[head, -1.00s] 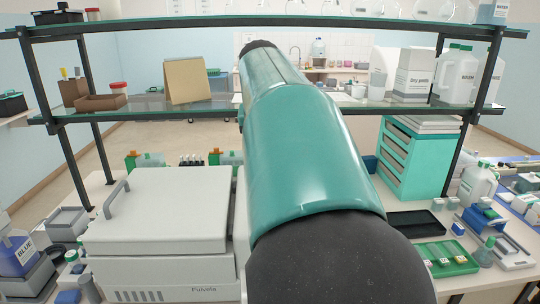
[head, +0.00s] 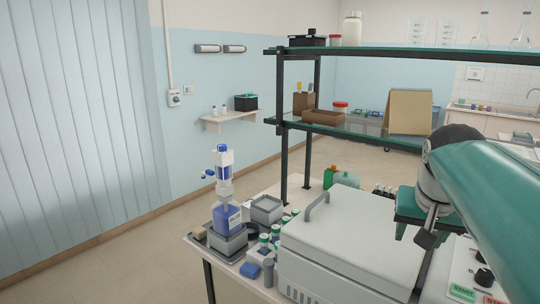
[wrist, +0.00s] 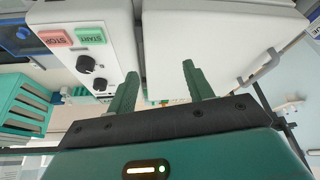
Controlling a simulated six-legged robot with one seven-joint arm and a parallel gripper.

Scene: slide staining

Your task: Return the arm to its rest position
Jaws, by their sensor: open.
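My gripper (wrist: 160,71) is open and empty in the wrist view, its two green fingers apart. They show in front of the white machine, with a pale lid (wrist: 215,35) and a control panel (wrist: 90,50) carrying STOP, START and two black knobs. In the head view my teal arm enters from the right and bends down. My gripper (head: 425,208) hangs above the right side of the machine, near the panel (head: 475,275). The machine's lid (head: 350,235) is closed, with a grey handle. The fingertips are hard to make out there.
A blue-labelled bottle (head: 226,215) with a dispenser and several small jars stand left of the machine. Open floor lies to the left.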

